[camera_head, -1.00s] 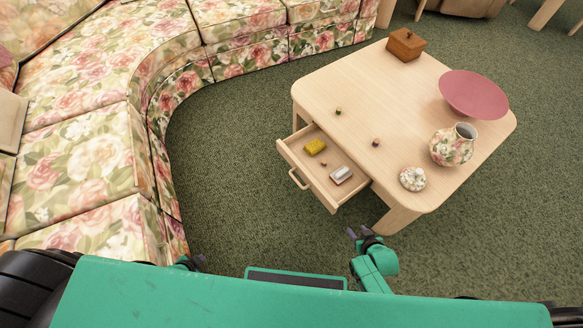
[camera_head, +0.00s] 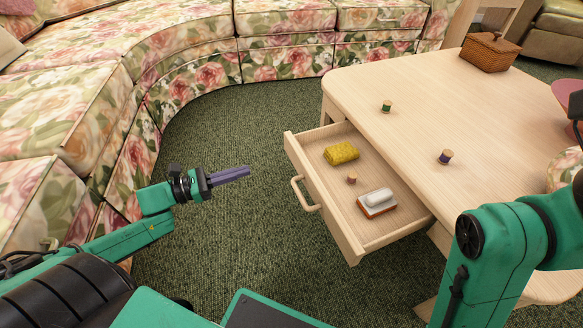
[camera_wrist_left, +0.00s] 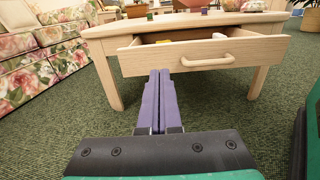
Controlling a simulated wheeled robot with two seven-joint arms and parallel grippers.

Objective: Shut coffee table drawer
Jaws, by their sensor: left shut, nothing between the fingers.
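The coffee table (camera_head: 400,85) is pale wood, and its drawer (camera_head: 327,216) stands pulled out towards me. The drawer's curved handle (camera_head: 304,194) is on its front, and the handle also shows in the left wrist view (camera_wrist_left: 208,62). Inside the drawer are a yellow folded cloth (camera_head: 341,153), a small wooden spool (camera_head: 351,180) and a white-topped brush or block (camera_head: 377,201). My left gripper (camera_head: 246,172) is shut and empty, left of the drawer front and apart from it. In the left wrist view its purple fingers (camera_wrist_left: 158,75) point towards the drawer front. My right arm covers the table's right side; its gripper is not seen.
A floral sofa (camera_head: 190,55) curves along the left and back. A wicker box (camera_head: 490,52), a green spool (camera_head: 386,106) and a purple spool (camera_head: 445,156) stand on the tabletop. A pink bowl (camera_head: 566,92) is at the right edge. Green carpet (camera_head: 235,120) is clear between sofa and drawer.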

